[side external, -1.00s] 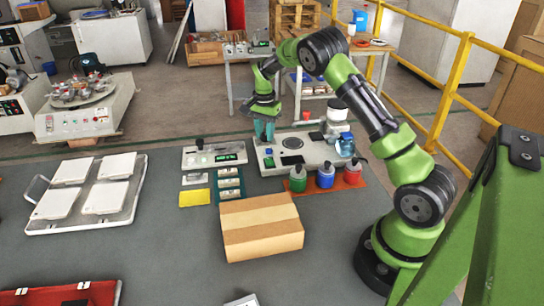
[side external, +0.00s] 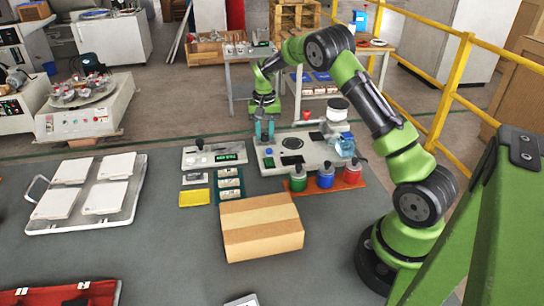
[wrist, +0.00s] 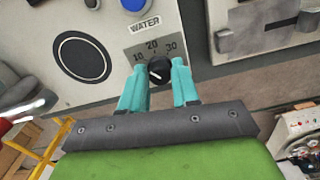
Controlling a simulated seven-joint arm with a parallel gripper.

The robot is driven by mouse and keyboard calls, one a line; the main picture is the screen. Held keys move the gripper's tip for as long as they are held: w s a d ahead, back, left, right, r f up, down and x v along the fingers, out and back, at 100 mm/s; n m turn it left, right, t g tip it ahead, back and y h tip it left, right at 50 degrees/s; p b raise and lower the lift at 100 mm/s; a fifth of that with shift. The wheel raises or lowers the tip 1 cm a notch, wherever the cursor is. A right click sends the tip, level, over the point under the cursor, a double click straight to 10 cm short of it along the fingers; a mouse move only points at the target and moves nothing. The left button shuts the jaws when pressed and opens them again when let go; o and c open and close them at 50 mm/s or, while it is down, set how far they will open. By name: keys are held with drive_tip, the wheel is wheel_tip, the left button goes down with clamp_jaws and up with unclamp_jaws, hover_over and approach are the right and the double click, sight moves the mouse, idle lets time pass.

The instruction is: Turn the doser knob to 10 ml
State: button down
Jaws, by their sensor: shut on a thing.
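The doser (side external: 315,158) is a pale machine on the grey table, at the centre of the side view. Its black knob (wrist: 159,70) shows in the wrist view below a dial plate (wrist: 152,50) marked 10, 20 and 30. My gripper (wrist: 160,72) points down at the panel, its teal fingers shut on the knob from both sides. A small white mark shows on the knob; I cannot tell exactly which number it stands for. In the side view my gripper (side external: 264,138) stands at the doser's left end and hides the knob.
A blue button (wrist: 135,4) by a WATER label and a dark round plate (wrist: 82,58) are near the knob. Green, blue and red bottles (side external: 326,176) stand in front of the doser. A cardboard box (side external: 262,228) is nearer.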

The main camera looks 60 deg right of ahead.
sight(265, 134)
idle(0.3)
drive_tip(key=c, duration=0.8)
unclamp_jaws()
wheel_tip(265, 134, up, 17)
drive_tip(key=shift+c, duration=0.3)
